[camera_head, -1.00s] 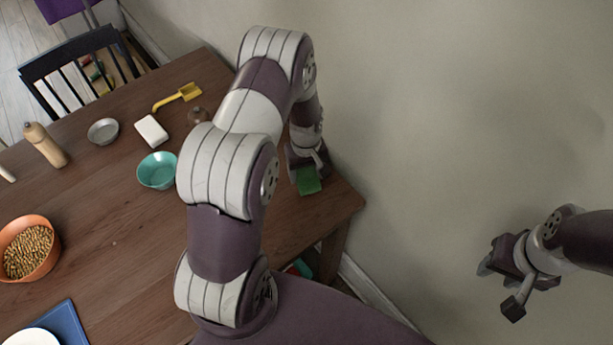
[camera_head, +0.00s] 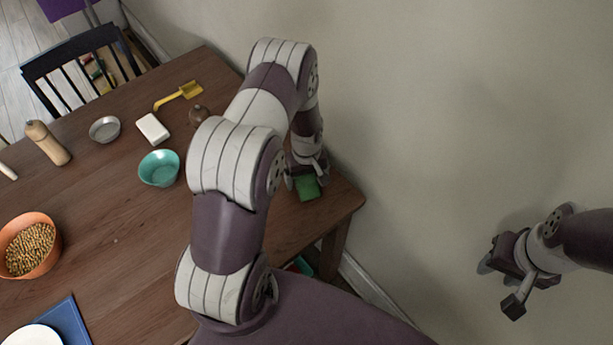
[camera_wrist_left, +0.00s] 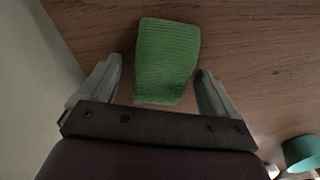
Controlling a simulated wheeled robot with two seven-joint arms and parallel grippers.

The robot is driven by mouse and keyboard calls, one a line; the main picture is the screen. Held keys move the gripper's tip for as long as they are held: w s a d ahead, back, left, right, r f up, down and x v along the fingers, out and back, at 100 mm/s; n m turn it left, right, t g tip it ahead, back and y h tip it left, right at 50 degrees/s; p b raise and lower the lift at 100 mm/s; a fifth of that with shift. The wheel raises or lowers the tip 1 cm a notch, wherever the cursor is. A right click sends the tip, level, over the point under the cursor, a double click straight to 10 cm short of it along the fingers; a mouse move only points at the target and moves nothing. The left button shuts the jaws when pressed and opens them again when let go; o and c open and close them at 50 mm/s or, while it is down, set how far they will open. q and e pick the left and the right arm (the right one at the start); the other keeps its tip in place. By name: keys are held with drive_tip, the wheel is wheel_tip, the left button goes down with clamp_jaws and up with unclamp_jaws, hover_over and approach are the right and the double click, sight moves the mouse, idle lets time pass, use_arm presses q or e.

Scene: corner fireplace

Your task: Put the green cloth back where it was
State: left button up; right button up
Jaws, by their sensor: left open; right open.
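The green cloth (camera_head: 307,188) lies on the wooden table (camera_head: 130,235) near its right corner, close to the wall. In the left wrist view the cloth (camera_wrist_left: 166,60) is a folded green piece, its near end between the two fingers. My left gripper (camera_head: 305,172) is right at the cloth. It also shows in the left wrist view (camera_wrist_left: 160,85), with its fingers apart and a gap on each side of the cloth. My right gripper (camera_head: 498,280) is open and empty, off the table at the right, in front of the wall.
A teal bowl (camera_head: 159,168), a white block (camera_head: 153,129), a small metal bowl (camera_head: 104,129), a yellow tool (camera_head: 180,95) and a brown round item (camera_head: 198,115) stand left of my left arm. An orange bowl (camera_head: 28,246) is at far left. The wall (camera_head: 430,120) borders the table.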

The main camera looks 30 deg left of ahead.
sight(308, 181)
use_arm(q)
wheel_tip(308, 181, up, 14)
drive_tip(key=f+b, duration=0.1)
drive_tip(key=s+d+r+m, duration=0.4)
drive_tip(key=s, duration=0.2)
drive_tip(key=s+d+r+m+t, duration=0.1)
drive_tip(key=s+d+r+m, duration=0.3)
drive_tip(key=s, duration=0.3)
drive_tip(key=shift+s+r+m, duration=0.25)
drive_tip(key=shift+r+m, duration=0.25)
drive_tip(key=shift+m, duration=0.1)
drive_tip(key=shift+d, duration=0.1)
